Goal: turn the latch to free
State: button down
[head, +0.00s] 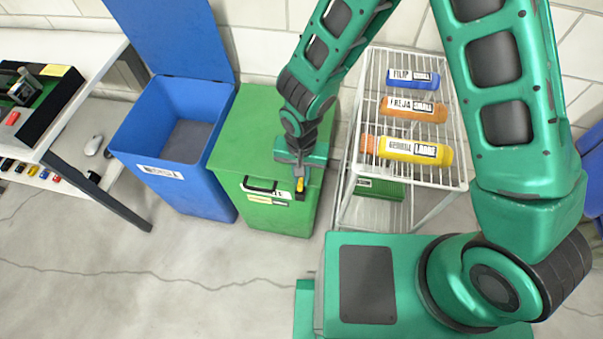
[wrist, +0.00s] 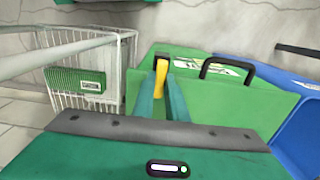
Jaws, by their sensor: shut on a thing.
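The yellow latch (head: 300,186) is on the front of the closed green bin (head: 262,135), just right of its black handle (head: 260,186). In the wrist view the latch (wrist: 161,77) stands upright between the two green fingertips of my gripper (wrist: 162,92). My gripper is shut on the latch. In the head view my gripper (head: 299,172) comes down from above at the bin's front edge and hides the upper part of the latch. The black handle (wrist: 227,70) is beside the fingers in the wrist view.
An open blue bin (head: 165,120) stands left of the green bin. A white wire rack (head: 352,140) with blue, orange and yellow cylinders stands close on the right. A table (head: 90,60) is at the far left. The floor in front is clear.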

jog(key=shift+n, duration=0.4)
jog(key=n, duration=0.3)
jog(key=shift+a+n, duration=0.3)
jog(key=shift+a, duration=0.05)
jog(key=n, duration=0.4)
jog(key=shift+s+a+n, duration=0.15)
jog(key=shift+a+n, duration=0.15)
jog(key=shift+s+a+n, duration=0.1)
jog(key=shift+s+n, duration=0.1)
jog(key=shift+n, duration=1.3)
jog(key=shift+s+a+n, duration=0.1)
jog(key=shift+s+n, duration=0.05)
jog(key=shift+n, duration=1.35)
jog(key=shift+s+a+n, duration=0.1)
jog(key=shift+s+n, duration=0.1)
jog(key=shift+n, duration=1.3)
jog(key=c, duration=1.8)
grip_release()
jog(key=shift+o, duration=0.2)
